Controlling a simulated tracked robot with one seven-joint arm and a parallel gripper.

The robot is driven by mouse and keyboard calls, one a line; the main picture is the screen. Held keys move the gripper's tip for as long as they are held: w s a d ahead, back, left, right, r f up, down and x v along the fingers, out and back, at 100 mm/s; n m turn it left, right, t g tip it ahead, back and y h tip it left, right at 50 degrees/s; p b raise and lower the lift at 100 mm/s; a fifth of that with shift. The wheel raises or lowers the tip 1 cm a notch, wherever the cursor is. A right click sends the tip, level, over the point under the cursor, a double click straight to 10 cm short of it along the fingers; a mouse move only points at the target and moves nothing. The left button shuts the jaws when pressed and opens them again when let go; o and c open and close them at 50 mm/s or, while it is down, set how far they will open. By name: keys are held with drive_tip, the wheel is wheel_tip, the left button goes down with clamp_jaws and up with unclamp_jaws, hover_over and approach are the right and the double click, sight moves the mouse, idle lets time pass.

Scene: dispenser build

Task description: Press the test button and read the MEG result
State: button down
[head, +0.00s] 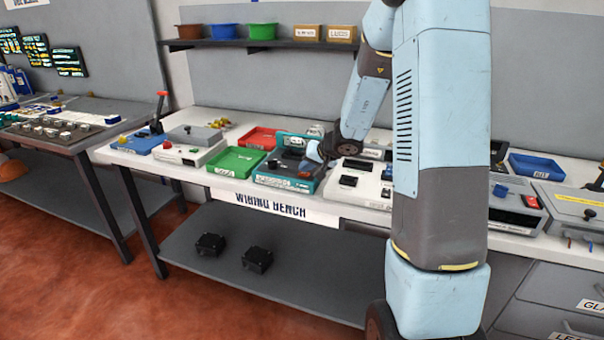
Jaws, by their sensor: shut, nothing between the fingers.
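My gripper (312,168) is at the wiring bench, fingers shut and with nothing visible in them. It is low over the right part of a teal instrument case (262,178) with a dark inside and an open lid. I cannot tell whether the fingers touch it. The gripper and wrist hide part of the case. No test button can be made out, and no MEG reading is legible; the lettering on the case front is too small to read.
A green tray (237,160) and a red tray (262,138) stand left of the case. A white box with a dark window (188,149) is further left. White units (360,182) stand close on the right. My arm hides part of the bench (222,188).

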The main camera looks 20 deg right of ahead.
sight(306, 174)
idle(0.4)
drive_tip(key=shift+r, duration=0.8)
drive_tip(key=shift+r, duration=0.1)
drive_tip(key=shift+r, duration=2.4)
